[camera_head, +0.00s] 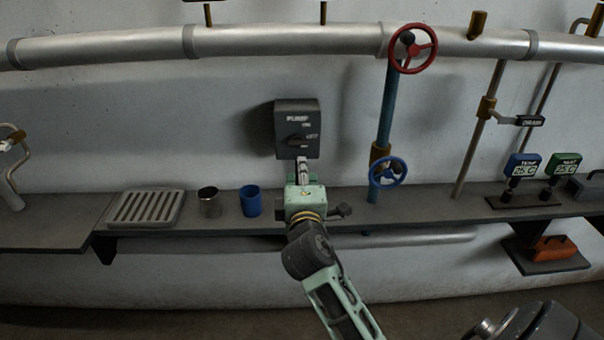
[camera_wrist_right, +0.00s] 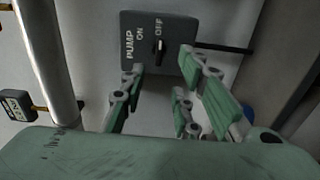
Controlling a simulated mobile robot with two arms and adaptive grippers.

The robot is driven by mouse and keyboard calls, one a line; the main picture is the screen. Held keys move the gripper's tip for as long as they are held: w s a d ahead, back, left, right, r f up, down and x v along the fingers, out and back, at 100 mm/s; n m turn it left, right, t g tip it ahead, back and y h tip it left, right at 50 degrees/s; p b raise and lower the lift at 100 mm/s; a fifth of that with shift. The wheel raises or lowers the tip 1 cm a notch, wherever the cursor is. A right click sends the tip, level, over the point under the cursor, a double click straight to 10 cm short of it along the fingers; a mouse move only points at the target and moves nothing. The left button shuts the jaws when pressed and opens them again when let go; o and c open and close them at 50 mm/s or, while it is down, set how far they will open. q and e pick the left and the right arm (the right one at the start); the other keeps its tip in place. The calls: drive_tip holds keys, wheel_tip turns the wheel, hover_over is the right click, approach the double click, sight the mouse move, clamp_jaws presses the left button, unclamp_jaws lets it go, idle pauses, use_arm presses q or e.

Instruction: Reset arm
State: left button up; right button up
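My right gripper (camera_head: 302,163) is at the end of the green arm, at the lower edge of the dark pump switch box (camera_head: 297,118) on the wall. In the right wrist view the gripper (camera_wrist_right: 162,60) is open, its fingers apart with nothing between them. The pump box (camera_wrist_right: 145,62) lies beyond the fingertips. Its black knob (camera_wrist_right: 159,46) stands clear of the fingers and appears turned toward OFF. I cannot tell whether a fingertip touches the box. My left gripper is not in view.
A shelf below holds a drain grate (camera_head: 146,208), a metal cup (camera_head: 209,202) and a blue cup (camera_head: 250,201). A red valve wheel (camera_head: 414,48) and a blue valve wheel (camera_head: 388,171) are right of the box. Gauges (camera_head: 521,166) stand farther right.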

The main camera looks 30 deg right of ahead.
idle(0.3)
drive_tip(key=w+a+f+g+y, duration=0.1)
drive_tip(key=a+f+y, duration=0.1)
drive_tip(key=f, duration=0.8)
drive_tip(key=a+f+g+y, duration=0.1)
drive_tip(key=a+f+y, duration=0.1)
drive_tip(key=f, duration=0.8)
drive_tip(key=s+a+f+m+g+y, duration=0.1)
drive_tip(key=s+a+f+g+y, duration=0.3)
drive_tip(key=f, duration=0.7)
drive_tip(key=s+a+f+m+h, duration=0.1)
drive_tip(key=s+f, duration=0.5)
drive_tip(key=f, duration=0.6)
drive_tip(key=s+a+f+m+g+y, duration=0.2)
drive_tip(key=s+a+f+m+g, duration=0.15)
drive_tip(key=s+f, duration=1.4)
drive_tip(key=s+f+m+g, duration=0.2)
drive_tip(key=s+f, duration=0.1)
drive_tip(key=s, duration=0.9)
drive_tip(key=s+f+m+g, duration=0.1)
drive_tip(key=s+f, duration=0.3)
drive_tip(key=s, duration=0.8)
drive_tip(key=shift+a+m+g+y, duration=0.3)
drive_tip(key=shift+a+m+g, duration=0.1)
drive_tip(key=shift+g, duration=0.45)
